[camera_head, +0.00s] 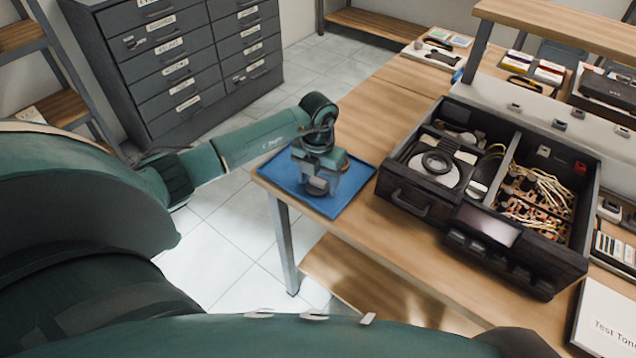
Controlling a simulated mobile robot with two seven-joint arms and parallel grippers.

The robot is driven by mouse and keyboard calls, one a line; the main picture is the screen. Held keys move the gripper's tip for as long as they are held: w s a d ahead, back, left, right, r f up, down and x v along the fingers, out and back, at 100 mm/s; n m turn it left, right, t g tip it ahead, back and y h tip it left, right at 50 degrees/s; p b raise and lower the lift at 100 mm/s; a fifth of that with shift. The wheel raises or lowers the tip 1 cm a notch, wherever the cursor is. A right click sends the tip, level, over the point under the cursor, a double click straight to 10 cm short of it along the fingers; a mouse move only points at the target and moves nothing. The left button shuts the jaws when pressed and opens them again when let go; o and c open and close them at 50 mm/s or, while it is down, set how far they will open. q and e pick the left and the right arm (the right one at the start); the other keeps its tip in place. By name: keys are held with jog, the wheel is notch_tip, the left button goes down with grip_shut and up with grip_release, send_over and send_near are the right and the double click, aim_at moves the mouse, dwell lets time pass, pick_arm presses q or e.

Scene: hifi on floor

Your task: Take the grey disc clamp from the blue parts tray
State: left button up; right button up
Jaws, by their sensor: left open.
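The blue parts tray (350,186) lies on the near left corner of the wooden bench. My left gripper (318,188) points down over the tray, with its fingers open. A small grey round piece, which looks like the grey disc clamp (317,186), shows low between the fingers, at or near the tray floor. The gripper partly hides it, and I cannot tell whether the fingers touch it. My right gripper is not in view.
An open black hi-fi unit (407,203) stands right of the tray, with a disc platter (433,170) and tangled wires (537,194) inside. A drawer cabinet (180,60) stands behind on the floor. A strip of bare bench (385,120) lies behind the tray.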

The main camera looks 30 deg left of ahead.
pick_arm(q)
jog(key=c, duration=0.8)
